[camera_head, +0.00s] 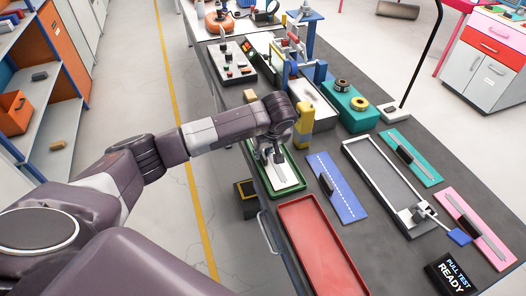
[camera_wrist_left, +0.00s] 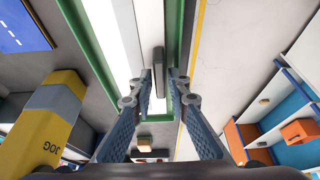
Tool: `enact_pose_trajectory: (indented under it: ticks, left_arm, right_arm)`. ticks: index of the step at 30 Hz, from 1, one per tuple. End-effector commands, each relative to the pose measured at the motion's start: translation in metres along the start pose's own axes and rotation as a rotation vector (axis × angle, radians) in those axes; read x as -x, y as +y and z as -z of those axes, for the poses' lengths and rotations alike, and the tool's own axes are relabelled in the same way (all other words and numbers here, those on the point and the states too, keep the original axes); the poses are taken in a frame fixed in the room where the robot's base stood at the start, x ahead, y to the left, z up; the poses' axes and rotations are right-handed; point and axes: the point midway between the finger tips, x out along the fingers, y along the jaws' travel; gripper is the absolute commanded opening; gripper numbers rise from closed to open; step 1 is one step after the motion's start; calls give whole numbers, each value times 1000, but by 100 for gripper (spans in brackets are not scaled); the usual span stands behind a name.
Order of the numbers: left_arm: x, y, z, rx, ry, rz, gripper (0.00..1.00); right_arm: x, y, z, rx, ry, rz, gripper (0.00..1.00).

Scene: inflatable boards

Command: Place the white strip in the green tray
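The green tray (camera_head: 302,183) lies along the left edge of the workbench, and its green rim also shows in the left wrist view (camera_wrist_left: 91,52). A pale white strip (camera_head: 267,181) lies inside the tray, under my left gripper. My left gripper (camera_head: 279,160) points down over the tray. In the left wrist view its two fingers (camera_wrist_left: 161,75) are apart, with a dark grey grip (camera_wrist_left: 158,62) between them and small gaps on both sides. The arm and gripper hide the tray's far part. My right gripper is in neither view.
A red tray (camera_head: 318,245) lies nearer me. A blue board (camera_head: 345,205), a grey framed tray (camera_head: 375,170), a teal board (camera_head: 425,172) and a pink board (camera_head: 462,205) lie to the right. A yellow block (camera_head: 304,122) stands close beside the gripper.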

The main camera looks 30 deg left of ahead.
Motion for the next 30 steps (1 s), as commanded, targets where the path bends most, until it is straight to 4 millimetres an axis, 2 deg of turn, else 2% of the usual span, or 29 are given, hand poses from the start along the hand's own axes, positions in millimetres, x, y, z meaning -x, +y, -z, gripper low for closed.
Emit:
enact_pose_trajectory:
  ticks: [11, 14, 24, 30]
  left_arm:
    - [8, 1, 2, 0, 1, -3, 17]
    - [24, 2, 2, 0, 3, -6, 17]
    - [95, 1, 1, 0, 3, -5, 17]
    - [118, 1, 1, 0, 0, -2, 17]
  right_arm:
    - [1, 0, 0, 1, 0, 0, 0]
    - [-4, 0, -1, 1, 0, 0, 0]
    - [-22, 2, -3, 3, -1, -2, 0]
    - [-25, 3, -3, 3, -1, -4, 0]
